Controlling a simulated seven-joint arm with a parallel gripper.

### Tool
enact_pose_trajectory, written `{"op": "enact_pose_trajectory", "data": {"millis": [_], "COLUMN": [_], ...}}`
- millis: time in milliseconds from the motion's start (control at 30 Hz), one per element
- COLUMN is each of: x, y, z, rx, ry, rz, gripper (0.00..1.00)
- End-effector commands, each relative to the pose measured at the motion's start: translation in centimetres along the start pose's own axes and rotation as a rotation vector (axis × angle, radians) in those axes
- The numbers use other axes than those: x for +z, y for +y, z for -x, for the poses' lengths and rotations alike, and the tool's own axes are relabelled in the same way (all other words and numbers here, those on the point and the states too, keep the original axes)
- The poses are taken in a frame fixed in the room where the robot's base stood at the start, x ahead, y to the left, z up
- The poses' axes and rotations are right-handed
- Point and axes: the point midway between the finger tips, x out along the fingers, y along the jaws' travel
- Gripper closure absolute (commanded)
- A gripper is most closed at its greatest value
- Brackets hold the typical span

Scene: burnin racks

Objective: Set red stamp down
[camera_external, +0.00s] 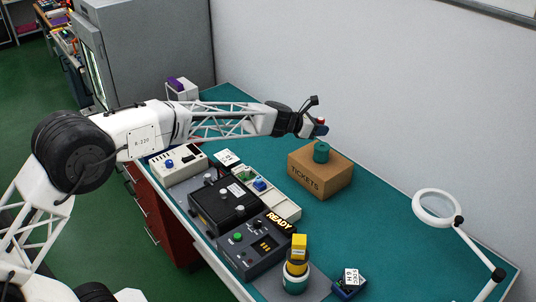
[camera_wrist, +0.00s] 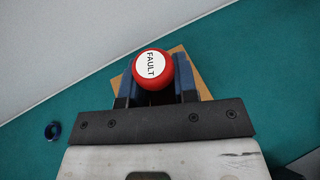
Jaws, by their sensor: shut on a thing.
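The red stamp has a round red top with a white label reading FAULT, seen in the wrist view (camera_wrist: 165,82). My gripper (camera_wrist: 156,90) is shut on it, with one blue finger on each side. The stamp's lower part is hidden in the wrist view.
A READY panel (camera_external: 250,254), a black case (camera_external: 222,205) and a white device (camera_external: 176,167) line the bench's left side. A yellow-topped stamp (camera_external: 299,246) stands in a cup at the front. A ring lamp (camera_external: 437,206) stands right. The teal surface right of the box is clear.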

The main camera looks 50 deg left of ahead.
Motion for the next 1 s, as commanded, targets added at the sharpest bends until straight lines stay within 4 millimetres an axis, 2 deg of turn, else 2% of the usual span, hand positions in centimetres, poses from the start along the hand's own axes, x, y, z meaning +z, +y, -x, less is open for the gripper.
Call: {"op": "enact_pose_trajectory", "data": {"millis": [467, 1000], "x": [-1.0, -2.7], "y": [3.9, 8.6], "z": [1.7, 5.7], "rx": [-0.218, -0.478], "ry": [0.001, 0.0], "rz": [-0.089, -0.196], "gripper": [0.96, 0.96]}}
